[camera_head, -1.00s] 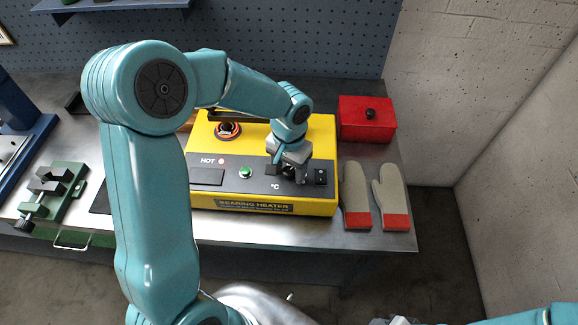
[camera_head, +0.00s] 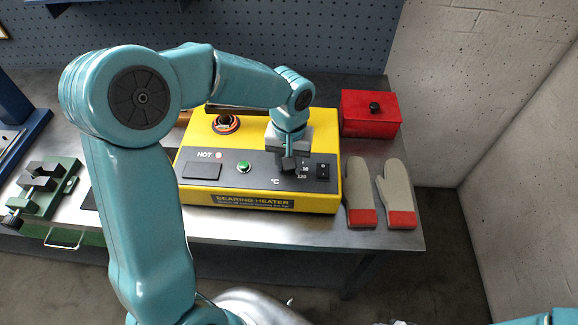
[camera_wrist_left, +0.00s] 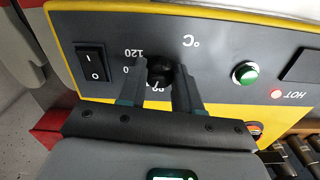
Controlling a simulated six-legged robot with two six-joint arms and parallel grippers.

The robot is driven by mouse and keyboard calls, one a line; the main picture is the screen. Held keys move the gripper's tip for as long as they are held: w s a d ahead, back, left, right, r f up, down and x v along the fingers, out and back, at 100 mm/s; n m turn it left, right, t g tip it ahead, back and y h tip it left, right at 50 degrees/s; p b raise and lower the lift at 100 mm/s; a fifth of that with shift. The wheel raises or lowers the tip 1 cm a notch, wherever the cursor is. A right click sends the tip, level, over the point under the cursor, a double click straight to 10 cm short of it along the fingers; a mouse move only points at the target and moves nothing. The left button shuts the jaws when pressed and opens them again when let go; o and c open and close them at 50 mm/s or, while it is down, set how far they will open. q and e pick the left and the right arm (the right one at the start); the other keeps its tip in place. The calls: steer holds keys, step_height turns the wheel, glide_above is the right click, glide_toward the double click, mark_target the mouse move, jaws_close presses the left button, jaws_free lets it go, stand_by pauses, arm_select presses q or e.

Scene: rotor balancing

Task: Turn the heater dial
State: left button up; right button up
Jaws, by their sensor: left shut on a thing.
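The yellow bearing heater (camera_head: 330,190) stands on the metal bench, its dark control panel facing me. In the left wrist view the black heater dial (camera_wrist_left: 160,71) sits on the panel (camera_wrist_left: 215,50) between printed numbers, with 120 readable. My left gripper (camera_head: 289,164) reaches down to the panel in the head view and hides most of the dial. In the left wrist view my left gripper (camera_wrist_left: 160,78) has its two fingers on either side of the dial, shut on it. My right gripper is not in view; only a bit of my right arm shows at the bottom right.
A black rocker switch (camera_head: 323,171) is just right of the dial, and a green button (camera_head: 243,168) is to the left. A red box (camera_head: 370,120) and grey-and-red mitts (camera_head: 360,190) lie right of the heater. A green vise (camera_head: 45,190) is at the left.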

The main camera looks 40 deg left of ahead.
arm_select(q)
steer(key=shift+w+n+b, duration=0.15)
steer(key=shift+n+b, duration=0.9)
steer(key=shift+n, duration=0.85)
